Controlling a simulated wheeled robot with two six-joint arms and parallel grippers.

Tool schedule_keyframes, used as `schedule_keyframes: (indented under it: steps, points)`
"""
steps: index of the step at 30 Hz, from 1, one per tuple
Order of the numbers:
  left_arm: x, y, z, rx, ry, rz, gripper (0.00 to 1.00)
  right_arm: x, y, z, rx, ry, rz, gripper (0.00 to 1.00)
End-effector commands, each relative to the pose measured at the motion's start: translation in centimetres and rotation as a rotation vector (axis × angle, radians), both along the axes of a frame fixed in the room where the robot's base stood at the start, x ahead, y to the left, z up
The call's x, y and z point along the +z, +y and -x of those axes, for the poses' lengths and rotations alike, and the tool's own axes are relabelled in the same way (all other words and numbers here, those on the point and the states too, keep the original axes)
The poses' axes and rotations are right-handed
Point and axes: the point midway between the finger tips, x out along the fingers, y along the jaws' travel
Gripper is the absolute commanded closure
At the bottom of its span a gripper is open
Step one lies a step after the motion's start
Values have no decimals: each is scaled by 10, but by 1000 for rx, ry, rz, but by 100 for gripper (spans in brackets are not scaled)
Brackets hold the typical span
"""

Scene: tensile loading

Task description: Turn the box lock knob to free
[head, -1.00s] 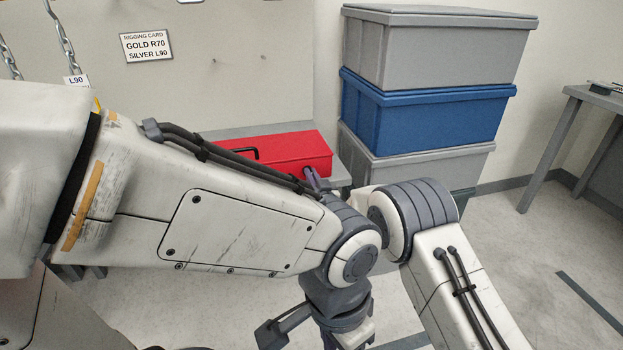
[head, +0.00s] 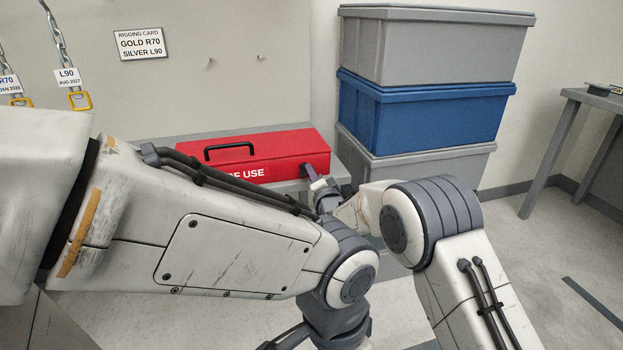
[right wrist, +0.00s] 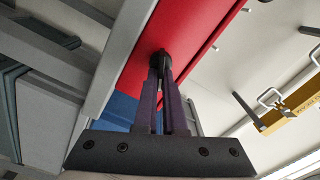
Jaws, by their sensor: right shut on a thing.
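The red box (head: 270,152) with a black top handle lies on a grey bench, its lettered front partly hidden by my left arm. My right gripper (head: 309,172) reaches the right end of the box. In the right wrist view, its purple fingers (right wrist: 161,78) are shut on a small dark knob (right wrist: 160,58) on the red end face. The knob's marking and turn angle cannot be read. My left arm crosses the front of the head view, and its fingers are not visible.
Grey and blue stacked bins (head: 425,110) stand close right of the box. Chains with gold links (head: 80,100) hang at the left. A rigging card (head: 139,44) is on the wall. A side table (head: 590,98) stands far right, with open floor before it.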

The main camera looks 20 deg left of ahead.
Motion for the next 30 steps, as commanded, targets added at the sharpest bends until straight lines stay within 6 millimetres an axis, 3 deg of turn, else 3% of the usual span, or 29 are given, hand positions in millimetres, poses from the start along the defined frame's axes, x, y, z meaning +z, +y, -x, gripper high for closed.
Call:
schedule_keyframes:
  steps: [15, 30]
  points:
    - [-25, 0, 0, 0, 0, 0, 50, -6, -2, -1, -1, 215, -317, 100]
    - [-29, 0, 0, 0, 0, 0, 50, -5, -2, -1, -2, 269, -399, 100]
